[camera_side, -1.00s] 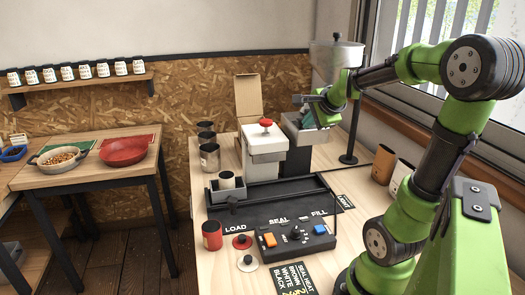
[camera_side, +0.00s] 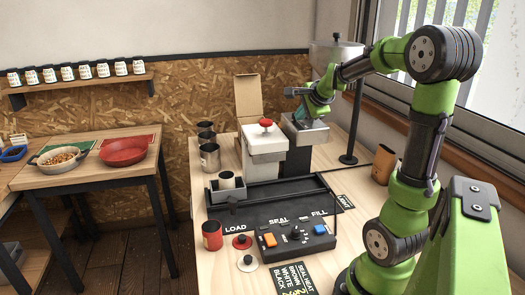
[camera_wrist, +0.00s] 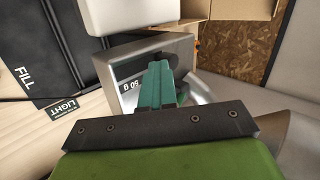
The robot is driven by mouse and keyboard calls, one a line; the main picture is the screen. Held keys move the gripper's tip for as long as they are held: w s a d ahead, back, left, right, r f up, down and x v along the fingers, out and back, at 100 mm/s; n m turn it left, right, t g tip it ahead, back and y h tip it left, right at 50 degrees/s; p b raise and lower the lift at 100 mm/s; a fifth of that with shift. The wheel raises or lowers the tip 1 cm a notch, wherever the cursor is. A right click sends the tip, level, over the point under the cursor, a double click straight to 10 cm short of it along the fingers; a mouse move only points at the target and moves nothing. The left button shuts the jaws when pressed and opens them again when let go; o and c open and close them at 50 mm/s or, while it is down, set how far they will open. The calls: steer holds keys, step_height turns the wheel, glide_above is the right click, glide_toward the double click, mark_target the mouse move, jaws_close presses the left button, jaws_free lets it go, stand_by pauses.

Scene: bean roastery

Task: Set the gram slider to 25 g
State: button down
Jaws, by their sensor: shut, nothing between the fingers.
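The grey dosing unit (camera_side: 317,137) stands at the back right of the bench, beside the white sealing machine. In the wrist view its metal top panel (camera_wrist: 118,60) carries a dark scale strip with a "50 g" marking (camera_wrist: 131,86), seen turned. I cannot make out the gram slider; my fingers cover part of the strip. My gripper (camera_wrist: 160,78) has teal fingers, shut and empty, over this panel. In the side view my gripper (camera_side: 301,113) is at the top of the unit; I cannot tell whether it touches anything.
The white machine with a red knob (camera_side: 266,122) is close to the left of the dosing unit. A hopper (camera_side: 337,54) on a dark stand rises behind. A control box (camera_side: 296,243) and a black tray (camera_side: 265,208) lie in front. An orange cup (camera_side: 383,164) stands right.

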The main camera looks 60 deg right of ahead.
steer(key=shift+w+d, duration=0.15)
steer(key=shift+w, duration=0.1)
steer(key=s+a+f+v, duration=0.1)
steer(key=s+f+v, duration=0.1)
steer(key=v, duration=1.1)
steer(key=a+f+n+y, duration=0.3)
steer(key=a+n, duration=0.7)
steer(key=a, duration=0.4)
steer(key=a+f+n+y, duration=0.4)
steer(key=a+n, duration=0.7)
steer(key=a, duration=0.3)
steer(key=shift+w+f, duration=0.3)
steer(key=shift+f, duration=0.35)
